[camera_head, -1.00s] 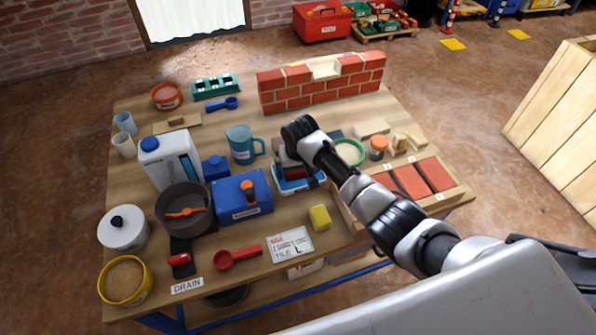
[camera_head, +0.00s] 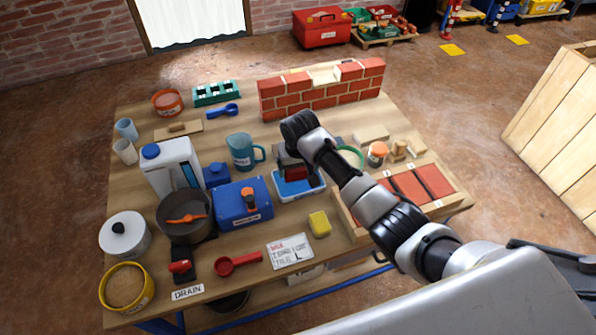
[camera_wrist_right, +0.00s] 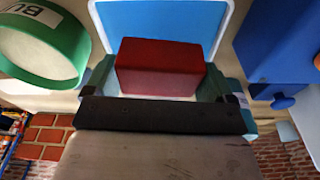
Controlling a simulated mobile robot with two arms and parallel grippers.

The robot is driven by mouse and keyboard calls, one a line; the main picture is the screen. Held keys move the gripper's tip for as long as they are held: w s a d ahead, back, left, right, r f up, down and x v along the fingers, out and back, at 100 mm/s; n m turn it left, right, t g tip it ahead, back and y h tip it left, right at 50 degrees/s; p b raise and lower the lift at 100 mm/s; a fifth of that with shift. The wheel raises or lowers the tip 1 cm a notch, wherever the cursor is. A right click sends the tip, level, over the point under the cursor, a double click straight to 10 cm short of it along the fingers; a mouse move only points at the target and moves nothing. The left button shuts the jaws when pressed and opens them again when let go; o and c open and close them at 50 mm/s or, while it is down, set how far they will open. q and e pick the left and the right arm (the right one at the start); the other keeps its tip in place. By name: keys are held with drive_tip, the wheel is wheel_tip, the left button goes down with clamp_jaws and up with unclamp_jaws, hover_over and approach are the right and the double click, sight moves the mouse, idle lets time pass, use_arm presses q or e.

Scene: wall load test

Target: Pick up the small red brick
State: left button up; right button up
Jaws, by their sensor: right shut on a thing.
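The small red brick (camera_wrist_right: 160,67) is between the two fingers of my right gripper (camera_wrist_right: 165,90) in the right wrist view. The gripper is shut on it. In the head view the brick (camera_head: 296,173) shows as a small red patch below my right gripper (camera_head: 293,165), partly hidden by the gripper and arm. A white-rimmed blue tray (camera_head: 290,190) lies behind and under the brick in the pictures. I cannot tell whether the brick touches the tray. My left gripper is not in view.
A blue box (camera_head: 243,203) stands left of the tray. A green-rimmed round container (camera_head: 352,156) is on its right, partly behind my arm. A wooden crate with red bricks (camera_head: 433,180) is further right. A brick wall (camera_head: 322,95) stands at the back. A yellow sponge (camera_head: 320,224) lies in front.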

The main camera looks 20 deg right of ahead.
drive_tip(key=s+d+r+p, duration=0.2)
drive_tip(key=s+d+r, duration=0.5)
drive_tip(key=s+d, duration=0.1)
drive_tip(key=shift+s+r, duration=0.2)
drive_tip(key=shift+r, duration=0.05)
drive_tip(key=shift+d, duration=0.1)
drive_tip(key=o, duration=0.5)
drive_tip(key=shift+c, duration=0.7)
